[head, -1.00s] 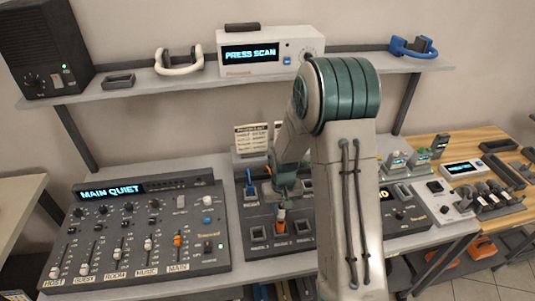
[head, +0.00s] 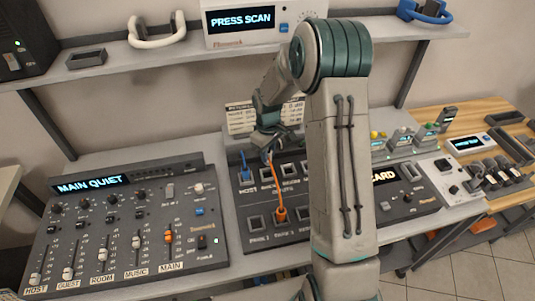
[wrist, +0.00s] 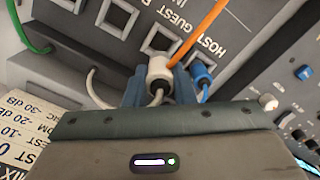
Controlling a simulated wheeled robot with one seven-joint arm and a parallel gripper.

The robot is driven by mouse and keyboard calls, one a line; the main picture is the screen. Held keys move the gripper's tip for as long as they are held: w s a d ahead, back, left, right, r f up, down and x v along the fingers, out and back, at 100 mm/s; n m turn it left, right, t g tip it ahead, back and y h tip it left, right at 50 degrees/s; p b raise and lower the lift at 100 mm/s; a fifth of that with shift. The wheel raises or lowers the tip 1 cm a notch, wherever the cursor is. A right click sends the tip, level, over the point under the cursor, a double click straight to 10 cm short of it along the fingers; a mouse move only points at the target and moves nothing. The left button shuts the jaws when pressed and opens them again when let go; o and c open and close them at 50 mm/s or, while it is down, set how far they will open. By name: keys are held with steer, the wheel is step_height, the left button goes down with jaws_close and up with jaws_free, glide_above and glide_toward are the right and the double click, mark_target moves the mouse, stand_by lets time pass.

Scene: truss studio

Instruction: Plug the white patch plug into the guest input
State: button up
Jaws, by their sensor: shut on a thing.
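My gripper (wrist: 158,90) is shut on the white patch plug (wrist: 158,70), held between its blue fingers in the wrist view. A white cable trails from it. The plug is at the guest socket (wrist: 150,42), beside the HOST socket; I cannot tell whether it is seated. In the head view my gripper (head: 268,147) is over the back row of the patch panel (head: 262,235), and hides the white plug. A blue plug (wrist: 203,74) sits in the HOST socket; it also shows in the head view (head: 245,172).
An orange plug (head: 281,213) stands in a front-row socket, its cable rising close past my gripper. A green cable (wrist: 30,35) runs at the wrist view's left. A mixer (head: 130,235) lies left of the panel; a level card (head: 252,117) stands behind it.

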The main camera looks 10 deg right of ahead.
mark_target(267, 164)
steer(key=shift+a+f+b, duration=0.1)
steer(key=shift+f+b, duration=1.5)
steer(key=shift+f, duration=1.25)
steer(key=shift+f+b, duration=0.65)
steer(key=shift+b, duration=0.15)
steer(key=o, duration=0.7)
steer(key=shift+r, duration=0.1)
steer(key=shift+r+p, duration=3.35)
steer(key=shift+r, duration=2.1)
